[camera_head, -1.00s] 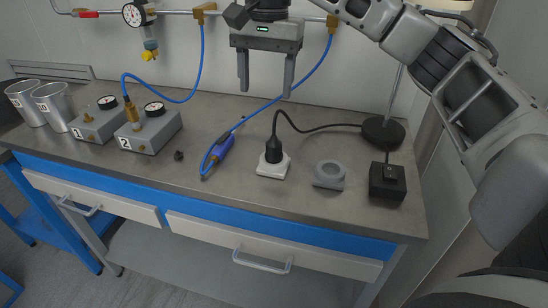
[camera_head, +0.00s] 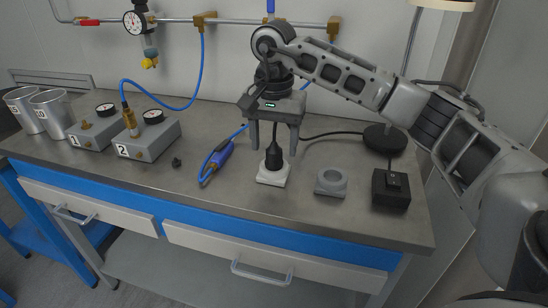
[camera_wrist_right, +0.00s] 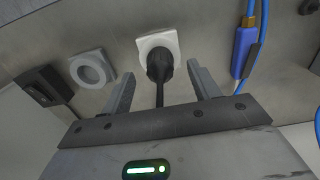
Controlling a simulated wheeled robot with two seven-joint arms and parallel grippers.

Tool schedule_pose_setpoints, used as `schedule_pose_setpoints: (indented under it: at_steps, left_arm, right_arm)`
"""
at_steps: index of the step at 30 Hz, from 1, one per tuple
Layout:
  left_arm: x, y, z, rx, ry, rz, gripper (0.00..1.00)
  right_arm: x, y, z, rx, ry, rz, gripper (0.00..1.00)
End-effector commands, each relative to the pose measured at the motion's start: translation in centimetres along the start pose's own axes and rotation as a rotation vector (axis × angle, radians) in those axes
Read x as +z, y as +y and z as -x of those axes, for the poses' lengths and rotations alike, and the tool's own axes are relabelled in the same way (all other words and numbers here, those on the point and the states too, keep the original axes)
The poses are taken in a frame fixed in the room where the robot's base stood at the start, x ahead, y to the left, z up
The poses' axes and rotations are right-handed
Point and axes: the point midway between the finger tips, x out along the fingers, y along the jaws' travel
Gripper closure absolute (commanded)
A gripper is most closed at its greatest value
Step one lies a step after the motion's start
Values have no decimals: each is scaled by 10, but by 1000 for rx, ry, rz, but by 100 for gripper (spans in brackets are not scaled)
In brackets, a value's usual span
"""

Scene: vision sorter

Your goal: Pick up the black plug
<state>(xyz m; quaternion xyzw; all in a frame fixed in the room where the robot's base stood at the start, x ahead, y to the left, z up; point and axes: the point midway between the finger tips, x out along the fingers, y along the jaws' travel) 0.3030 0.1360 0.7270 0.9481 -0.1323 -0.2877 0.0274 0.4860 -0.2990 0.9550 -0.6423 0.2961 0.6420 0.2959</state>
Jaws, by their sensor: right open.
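The black plug (camera_head: 273,157) stands upright in a white square socket (camera_head: 272,177) on the grey bench. Its black cable runs back to the right behind my gripper. My right gripper (camera_head: 274,148) is open, pointing down over the plug, with one finger on each side of the plug's upper part. In the right wrist view the plug (camera_wrist_right: 160,66) and the white socket (camera_wrist_right: 157,42) lie ahead of the open fingers (camera_wrist_right: 160,85), between their lines. I cannot tell whether the fingers touch the plug. My left gripper is not in view.
A grey ring holder (camera_head: 331,182) and a black switch box (camera_head: 391,190) stand right of the socket. A blue air tool (camera_head: 216,160) with a hose lies to the left. Two numbered gauge boxes (camera_head: 147,140) and metal cups (camera_head: 53,112) are farther left. The bench front is clear.

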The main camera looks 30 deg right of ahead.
Motion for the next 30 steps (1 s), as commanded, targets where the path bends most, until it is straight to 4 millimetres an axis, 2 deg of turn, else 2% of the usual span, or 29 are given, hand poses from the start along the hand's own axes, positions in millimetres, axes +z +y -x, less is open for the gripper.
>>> schedule_pose_setpoints:
  at_steps: [3,5,13,18,19,30]
  left_arm:
    - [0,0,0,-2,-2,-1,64]
    - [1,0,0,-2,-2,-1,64]
    - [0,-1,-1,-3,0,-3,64]
    - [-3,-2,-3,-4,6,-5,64]
    - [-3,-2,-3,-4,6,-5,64]
    - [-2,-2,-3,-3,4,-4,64]
  right_arm:
    - [0,1,-17,3,-2,0,39]
    - [0,1,-22,2,-1,-1,39]
    - [0,0,-25,0,0,0,39]
    - [0,0,-25,0,0,0,86]
    - [0,0,-25,0,0,0,92]
    - [0,0,-20,-1,1,0,93]
